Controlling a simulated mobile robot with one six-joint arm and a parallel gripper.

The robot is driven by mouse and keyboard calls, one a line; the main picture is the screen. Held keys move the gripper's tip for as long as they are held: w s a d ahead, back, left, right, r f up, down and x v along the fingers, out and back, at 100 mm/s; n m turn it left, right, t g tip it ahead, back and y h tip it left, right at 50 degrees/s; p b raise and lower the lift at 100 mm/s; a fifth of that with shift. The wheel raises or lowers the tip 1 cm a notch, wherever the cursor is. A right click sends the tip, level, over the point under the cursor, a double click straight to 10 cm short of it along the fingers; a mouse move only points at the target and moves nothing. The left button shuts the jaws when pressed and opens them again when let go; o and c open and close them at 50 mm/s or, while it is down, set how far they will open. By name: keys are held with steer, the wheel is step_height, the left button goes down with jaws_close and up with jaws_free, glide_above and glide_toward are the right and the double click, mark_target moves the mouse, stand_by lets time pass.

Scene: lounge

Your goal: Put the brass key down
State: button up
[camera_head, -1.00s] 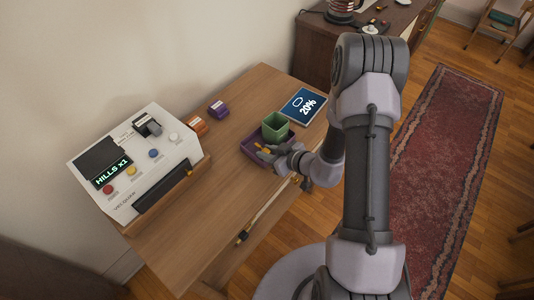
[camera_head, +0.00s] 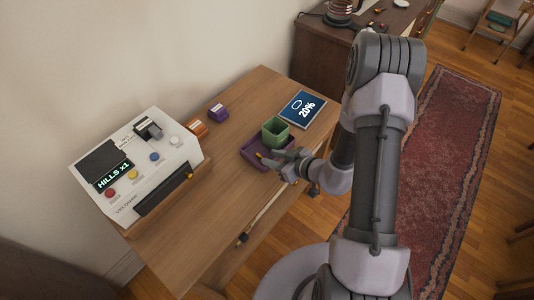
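My gripper (camera_head: 266,158) is low over the purple tray (camera_head: 246,151) on the wooden table, beside the green cup (camera_head: 275,131). A small brass-yellow bit (camera_head: 258,155) shows at its fingertips, over the tray; it may be the brass key, but it is too small to be sure. I cannot tell whether the fingers are open or shut, or whether the yellow bit is held or lies in the tray. The gripper's body hides part of the tray's right side.
A white machine (camera_head: 137,165) with coloured buttons fills the table's left. Orange (camera_head: 197,128) and purple (camera_head: 218,112) small boxes stand at the back. The front middle of the tabletop is clear.

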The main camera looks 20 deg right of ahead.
steer(key=p+v, duration=0.3)
steer(key=v, duration=0.5)
steer(key=s+a+r+n+g+y, duration=0.1)
steer(key=s+a+r+n+g, duration=0.1)
steer(key=a+r+n, duration=0.65)
steer(key=s+a+r+n+g+y, duration=0.1)
steer(key=s+r+n+g, duration=0.3)
steer(key=n, duration=0.9)
steer(key=s+a+r+n+y, duration=0.1)
steer(key=a+r+n, duration=0.3)
steer(key=r+n, duration=0.5)
steer(key=s+d+r+n+t+h+b, duration=0.1)
steer(key=s+n, duration=0.4)
steer(key=n, duration=1)
steer(key=s+d+r+n+t+h+b, duration=0.1)
steer(key=s+d+r+n+h, duration=0.2)
steer(key=n, duration=1.2)
steer(key=shift+s+d+r+n+h, duration=0.3)
steer(key=shift+s+r+h, duration=0.6)
steer(key=shift+r+h, duration=0.6)
